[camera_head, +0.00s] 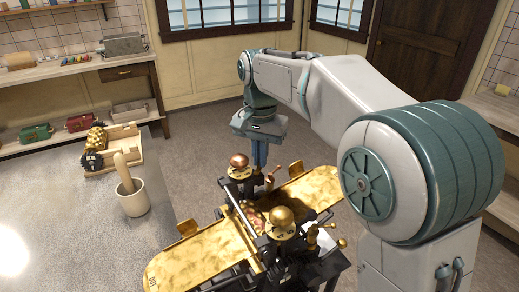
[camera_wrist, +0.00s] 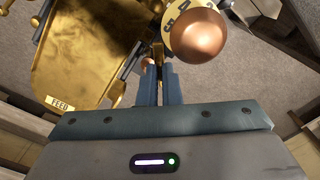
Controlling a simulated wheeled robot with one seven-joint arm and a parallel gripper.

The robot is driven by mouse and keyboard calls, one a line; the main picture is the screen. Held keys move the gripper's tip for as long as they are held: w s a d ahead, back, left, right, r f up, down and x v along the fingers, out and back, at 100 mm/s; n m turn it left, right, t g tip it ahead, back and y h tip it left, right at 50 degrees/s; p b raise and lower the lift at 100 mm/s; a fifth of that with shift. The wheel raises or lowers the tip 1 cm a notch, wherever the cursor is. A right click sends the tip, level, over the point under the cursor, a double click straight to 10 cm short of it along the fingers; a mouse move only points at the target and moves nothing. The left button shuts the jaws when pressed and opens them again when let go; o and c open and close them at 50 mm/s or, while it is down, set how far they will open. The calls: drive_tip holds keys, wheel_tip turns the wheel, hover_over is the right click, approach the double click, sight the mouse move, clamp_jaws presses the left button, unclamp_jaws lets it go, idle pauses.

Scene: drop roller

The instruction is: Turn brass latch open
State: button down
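The drop roller machine has a gold tray (camera_head: 205,258) at the front left and another (camera_head: 312,188) at the back right. The tray marked FEED (camera_wrist: 85,75) shows in the wrist view. My gripper (camera_head: 259,155) points down at the machine's far end, behind a copper knob (camera_head: 239,160). In the wrist view its two blue fingers (camera_wrist: 160,80) stand close together, with a narrow brass piece (camera_wrist: 158,50), apparently the latch, between their tips. The copper knob (camera_wrist: 199,37) and a numbered dial (camera_wrist: 172,20) are just right of the fingers. The latch's lower part is hidden by the fingers.
A brass-topped knob (camera_head: 283,220) stands on the machine's near end. A grey table (camera_head: 75,225) at the left holds a mortar with pestle (camera_head: 132,195) and a wooden rack (camera_head: 112,150) of rollers. Grey floor lies beyond the machine.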

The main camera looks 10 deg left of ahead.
drive_tip(key=n+p, duration=0.1)
drive_tip(key=n, duration=0.3)
drive_tip(key=shift+a+r+n+p, duration=0.1)
drive_tip(key=shift+n+p, duration=0.2)
drive_tip(key=shift+p, duration=0.1)
drive_tip(key=n+p, duration=0.1)
drive_tip(key=n, duration=0.4)
drive_tip(key=shift+a, duration=0.15)
drive_tip(key=shift+p, duration=0.3)
drive_tip(key=c, duration=1.6)
unclamp_jaws()
wheel_tip(320, 180, up, 8)
drive_tip(key=p, duration=0.7)
